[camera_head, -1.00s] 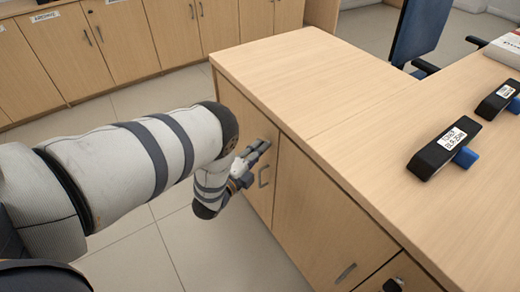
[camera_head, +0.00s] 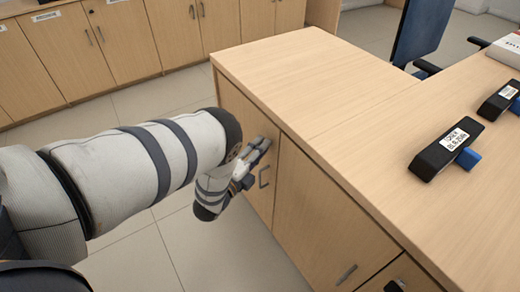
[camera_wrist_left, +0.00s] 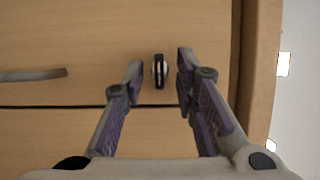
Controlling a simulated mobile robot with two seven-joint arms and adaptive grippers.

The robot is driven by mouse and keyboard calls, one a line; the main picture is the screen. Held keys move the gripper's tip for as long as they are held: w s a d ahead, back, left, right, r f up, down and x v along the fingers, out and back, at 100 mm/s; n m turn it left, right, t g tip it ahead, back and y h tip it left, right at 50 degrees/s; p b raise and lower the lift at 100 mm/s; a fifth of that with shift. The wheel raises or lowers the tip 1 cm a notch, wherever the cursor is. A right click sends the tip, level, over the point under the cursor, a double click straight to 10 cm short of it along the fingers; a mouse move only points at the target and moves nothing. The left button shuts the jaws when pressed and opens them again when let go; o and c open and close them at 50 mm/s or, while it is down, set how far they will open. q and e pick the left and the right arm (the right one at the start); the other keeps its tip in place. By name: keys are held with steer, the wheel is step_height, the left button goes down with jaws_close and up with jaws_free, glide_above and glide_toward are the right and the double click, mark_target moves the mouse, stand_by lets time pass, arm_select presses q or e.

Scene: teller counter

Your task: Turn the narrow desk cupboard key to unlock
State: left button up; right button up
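The narrow desk cupboard door (camera_head: 246,140) is at the near left end of the wooden counter, with a grey bar handle (camera_head: 264,176). The small dark key (camera_wrist_left: 159,71) sits in its round lock in the left wrist view. My left gripper (camera_head: 262,146) is at the door's upper part, above the handle. In the left wrist view its two fingers (camera_wrist_left: 160,68) are apart on either side of the key, with a visible gap on each side. The key is hidden by the gripper in the head view. My right gripper is not in view.
A wider door (camera_head: 320,215) adjoins the narrow one. A blue chair (camera_head: 418,30) stands behind. Floor left of the counter is clear.

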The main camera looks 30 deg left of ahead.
arm_select(q)
steer(key=shift+s, duration=0.1)
steer(key=s, duration=0.7)
steer(key=shift+s, duration=0.2)
